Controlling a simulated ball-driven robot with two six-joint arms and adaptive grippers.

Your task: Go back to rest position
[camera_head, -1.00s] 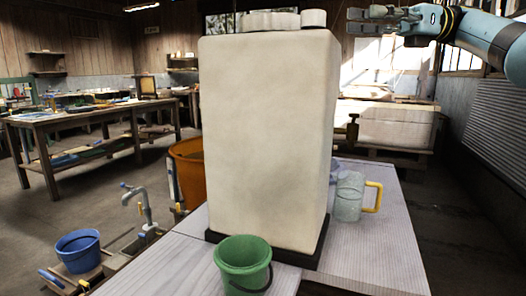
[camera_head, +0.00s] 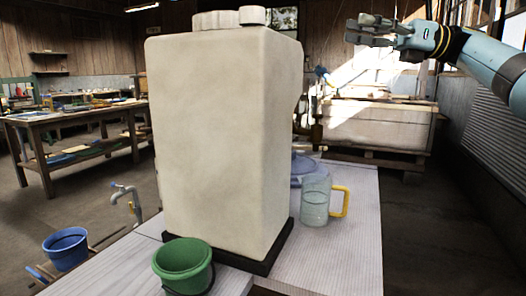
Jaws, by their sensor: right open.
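My right gripper (camera_head: 366,30) is at the upper right, with its arm coming in from the right edge. Its fingers point left, are apart and hold nothing. The mould stands upright on a dark base (camera_head: 262,262) on the table. My left gripper is not in view.
A green bucket (camera_head: 184,262) stands in front of the mould. A clear jug with a yellow handle (camera_head: 315,203) and a bluish lidded vessel (camera_head: 302,167) stand to its right. The pale table (camera_head: 340,250) has bare room at the right. A blue bucket (camera_head: 66,248) is at lower left.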

